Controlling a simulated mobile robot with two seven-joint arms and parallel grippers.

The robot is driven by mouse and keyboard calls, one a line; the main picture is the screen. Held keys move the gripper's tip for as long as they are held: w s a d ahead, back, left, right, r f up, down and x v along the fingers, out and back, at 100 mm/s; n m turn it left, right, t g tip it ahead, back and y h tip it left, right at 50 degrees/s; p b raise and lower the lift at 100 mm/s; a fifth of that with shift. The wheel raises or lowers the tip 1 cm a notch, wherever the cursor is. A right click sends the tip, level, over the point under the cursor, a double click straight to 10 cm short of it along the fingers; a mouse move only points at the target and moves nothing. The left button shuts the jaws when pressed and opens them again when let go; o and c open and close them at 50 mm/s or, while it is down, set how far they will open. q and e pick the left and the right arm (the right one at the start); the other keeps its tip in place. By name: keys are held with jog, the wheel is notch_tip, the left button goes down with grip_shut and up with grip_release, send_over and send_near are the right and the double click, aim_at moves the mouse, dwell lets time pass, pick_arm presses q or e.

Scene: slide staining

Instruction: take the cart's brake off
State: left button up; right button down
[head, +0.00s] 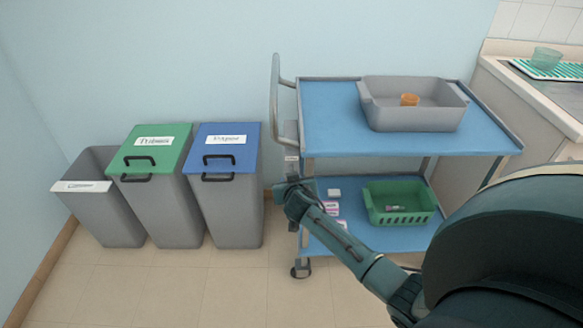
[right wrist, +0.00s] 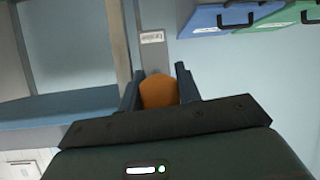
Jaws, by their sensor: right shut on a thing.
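The cart (head: 335,150) has blue shelves, grey legs and a tall push handle (head: 275,95) at its left end. My right gripper (head: 284,186) is at the cart's left front leg, below a small white label (head: 291,158). In the right wrist view my right gripper (right wrist: 160,84) is shut on an orange knob (right wrist: 159,93), which I take to be the brake's handle. The grey post (right wrist: 153,55) with the label (right wrist: 152,37) rises behind it. In the head view the knob is hidden by my gripper. My left gripper is not in view.
A grey tub (head: 415,118) with an orange cup (head: 409,100) stands on the top shelf. A green basket (head: 400,217) and small boxes (head: 331,208) are on the lower shelf. Bins with green (head: 155,145) and blue (head: 226,150) lids stand left; a counter (head: 530,95) is right.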

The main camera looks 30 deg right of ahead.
jog(key=r+g+p, duration=0.1)
jog(key=p, duration=0.2)
jog(key=shift+w+d+r+y+p, duration=0.1)
jog(key=shift+r+y+p, duration=0.2)
jog(key=shift+r, duration=0.1)
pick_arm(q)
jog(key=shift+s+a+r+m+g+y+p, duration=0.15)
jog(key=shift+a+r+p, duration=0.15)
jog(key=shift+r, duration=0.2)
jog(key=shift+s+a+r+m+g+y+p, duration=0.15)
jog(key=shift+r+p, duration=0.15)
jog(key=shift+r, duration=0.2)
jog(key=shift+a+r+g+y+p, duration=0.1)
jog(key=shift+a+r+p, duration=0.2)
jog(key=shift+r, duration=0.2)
pick_arm(e)
jog(key=shift+g+y, duration=0.3)
jog(key=shift+g, duration=0.3)
jog(key=shift+w, duration=0.1)
jog(key=c, duration=1)
grip_release()
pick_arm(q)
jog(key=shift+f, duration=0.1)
